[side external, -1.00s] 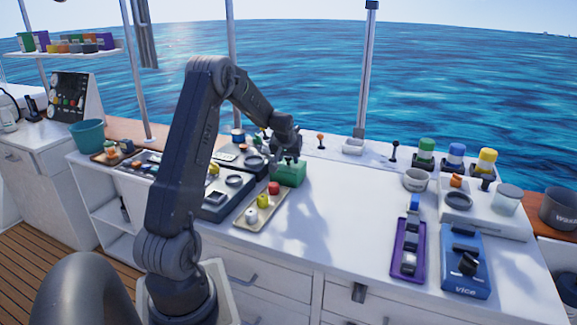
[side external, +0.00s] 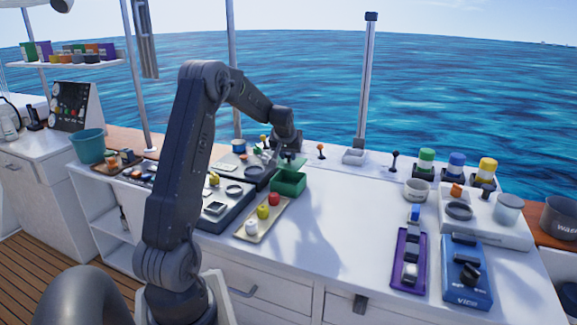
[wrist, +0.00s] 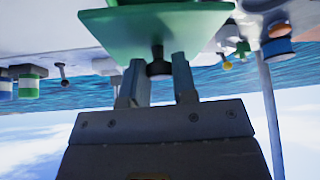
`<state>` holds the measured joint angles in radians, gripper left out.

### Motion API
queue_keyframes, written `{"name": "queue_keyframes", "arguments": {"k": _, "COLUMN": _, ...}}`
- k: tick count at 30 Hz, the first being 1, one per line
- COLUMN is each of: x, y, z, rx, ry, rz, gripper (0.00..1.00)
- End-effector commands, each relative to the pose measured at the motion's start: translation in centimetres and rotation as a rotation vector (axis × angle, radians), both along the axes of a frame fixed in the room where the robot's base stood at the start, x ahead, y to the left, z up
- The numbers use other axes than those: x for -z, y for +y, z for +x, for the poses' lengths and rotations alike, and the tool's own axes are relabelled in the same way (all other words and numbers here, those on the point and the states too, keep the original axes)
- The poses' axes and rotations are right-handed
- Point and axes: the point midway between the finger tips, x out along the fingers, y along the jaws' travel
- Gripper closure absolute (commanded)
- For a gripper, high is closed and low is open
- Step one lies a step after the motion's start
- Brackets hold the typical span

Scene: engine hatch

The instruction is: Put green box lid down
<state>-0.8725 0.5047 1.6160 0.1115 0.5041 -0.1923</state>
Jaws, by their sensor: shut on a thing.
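The green box (side external: 289,184) stands open-topped on the white counter, just behind the tray of small knobs. My gripper (side external: 284,152) is shut on the lid. In the wrist view, the flat green lid (wrist: 155,30) fills the top middle. The two fingers of my gripper (wrist: 157,72) close on a dark round knob (wrist: 158,68) under it in the picture.
A tray (side external: 243,236) with red, yellow and white round things lies in front of the box. A dark panel unit (side external: 228,204) is to its left. The counter (side external: 340,220) to the right is clear up to the purple device (side external: 408,262) and blue vice (side external: 467,270).

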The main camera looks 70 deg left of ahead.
Motion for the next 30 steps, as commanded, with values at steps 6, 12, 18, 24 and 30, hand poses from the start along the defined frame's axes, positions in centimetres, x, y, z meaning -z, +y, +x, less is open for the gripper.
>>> {"name": "queue_keyframes", "arguments": {"k": 6, "x": -3.9, "y": 0.1, "z": 0.0, "rx": -0.001, "ry": -0.002, "rz": 0.002, "gripper": 0.97}}
{"name": "queue_keyframes", "arguments": {"k": 12, "x": -3.9, "y": 3.9, "z": -0.6, "rx": -0.008, "ry": 0.003, "rz": -0.005, "gripper": 0.97}}
{"name": "queue_keyframes", "arguments": {"k": 18, "x": -2.1, "y": 9.5, "z": -1.9, "rx": -0.004, "ry": 0.002, "rz": -0.003, "gripper": 0.97}}
{"name": "queue_keyframes", "arguments": {"k": 24, "x": -0.7, "y": 11.3, "z": -1.5, "rx": 0.004, "ry": 0.001, "rz": -0.002, "gripper": 0.97}}
{"name": "queue_keyframes", "arguments": {"k": 30, "x": 1.7, "y": 10.3, "z": 2.5, "rx": 0.007, "ry": 0.001, "rz": -0.001, "gripper": 0.97}}
